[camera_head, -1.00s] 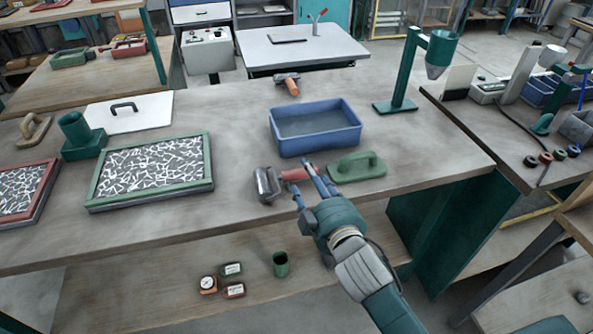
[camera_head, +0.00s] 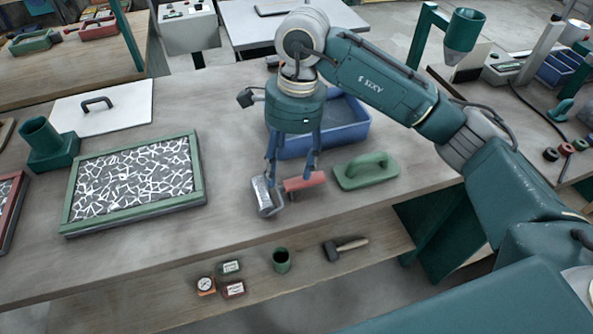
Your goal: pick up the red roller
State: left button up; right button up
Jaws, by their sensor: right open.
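The red roller lies near the front edge of the workbench, with a red handle (camera_head: 304,183) on the right and a grey metal cylinder (camera_head: 265,195) on the left. My right gripper (camera_head: 291,174) points down at it from above, with its two blue fingers spread apart. One finger is near the cylinder end and the other is by the red handle. The fingers overlap the roller in the picture, so I cannot tell whether they touch it. My left gripper is not in view.
A blue tub (camera_head: 345,133) stands just behind my right gripper. A green float (camera_head: 366,171) lies to the right of the roller. A green-framed fibre tray (camera_head: 197,172) lies to the left.

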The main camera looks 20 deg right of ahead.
aim_at(301, 181)
jog(key=d, duration=0.1)
jog(key=w+d+h, duration=0.1)
jog(key=d, duration=0.1)
jog(key=shift+d+r, duration=0.1)
jog(key=shift+d, duration=0.15)
notch_tip(301, 181, down, 4)
jog(key=shift+s+r+p, duration=0.1)
jog(key=shift+r+p, duration=0.05)
jog(key=shift+p, duration=0.5)
jog(key=shift+f, duration=0.35)
jog(key=shift+f+p, duration=0.55)
jog(key=shift+f, duration=0.1)
notch_tip(301, 181, down, 4)
jog(key=shift+r+p, duration=0.2)
jog(key=shift+p, duration=0.5)
jog(key=shift+w+f, duration=0.2)
jog(key=shift+f, duration=0.1)
grip_shut()
